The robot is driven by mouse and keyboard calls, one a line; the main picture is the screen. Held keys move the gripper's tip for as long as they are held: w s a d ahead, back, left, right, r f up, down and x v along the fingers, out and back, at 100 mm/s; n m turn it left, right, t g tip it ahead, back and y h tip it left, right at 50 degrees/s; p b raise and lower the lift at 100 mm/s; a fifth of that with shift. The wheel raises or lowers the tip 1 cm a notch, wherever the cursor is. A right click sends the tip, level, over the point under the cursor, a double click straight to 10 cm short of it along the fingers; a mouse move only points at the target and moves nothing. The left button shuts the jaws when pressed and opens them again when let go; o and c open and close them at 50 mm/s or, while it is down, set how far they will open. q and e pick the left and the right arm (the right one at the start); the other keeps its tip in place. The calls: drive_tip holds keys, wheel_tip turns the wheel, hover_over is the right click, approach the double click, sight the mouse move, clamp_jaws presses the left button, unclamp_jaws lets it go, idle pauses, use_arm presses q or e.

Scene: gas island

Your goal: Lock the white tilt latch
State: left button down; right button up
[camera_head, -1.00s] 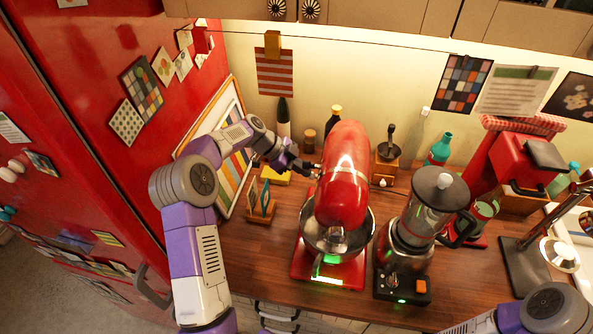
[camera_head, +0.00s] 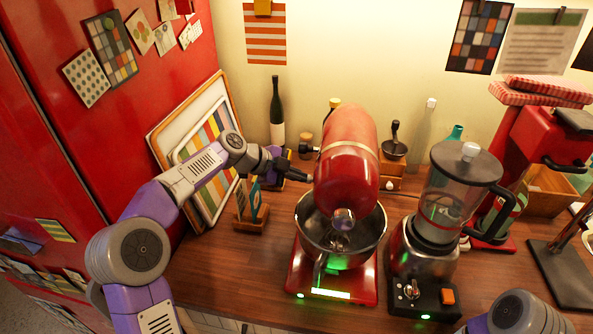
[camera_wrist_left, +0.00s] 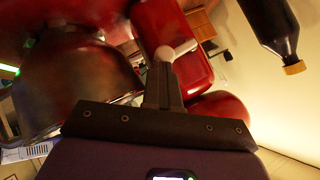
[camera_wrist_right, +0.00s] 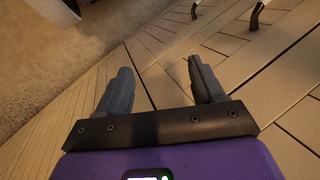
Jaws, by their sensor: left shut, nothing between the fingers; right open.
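The red stand mixer (camera_head: 346,150) stands on the wooden counter, its head above the steel bowl (camera_head: 312,222). In the left wrist view, the pale knob of the tilt latch (camera_wrist_left: 165,53) sticks out from the red mixer column (camera_wrist_left: 181,68). My left gripper (camera_head: 308,178) is at the mixer's left side, shut and empty. In the left wrist view its closed fingertips (camera_wrist_left: 163,66) are right at the knob; I cannot tell whether they touch it. The latch is hidden in the head view. My right gripper (camera_wrist_right: 160,68) is open and empty, in front of pale cabinet fronts with handles.
A blender (camera_head: 440,215) stands close to the mixer's right. A small wooden holder (camera_head: 250,214) with cards, leaning framed boards (camera_head: 158,135) and a dark bottle (camera_head: 277,112) are near my left arm. The counter's front left is clear.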

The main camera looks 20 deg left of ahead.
use_arm(q)
drive_tip(key=shift+d+p, duration=0.1)
drive_tip(key=shift+p, duration=0.2)
use_arm(e)
drive_tip(key=shift+f, duration=0.15)
use_arm(q)
drive_tip(key=shift+w, duration=0.1)
drive_tip(key=shift+w+r+p, duration=0.35)
drive_tip(key=shift+w+p, duration=0.3)
drive_tip(key=shift+p, duration=0.15)
use_arm(e)
drive_tip(key=shift+r, duration=0.75)
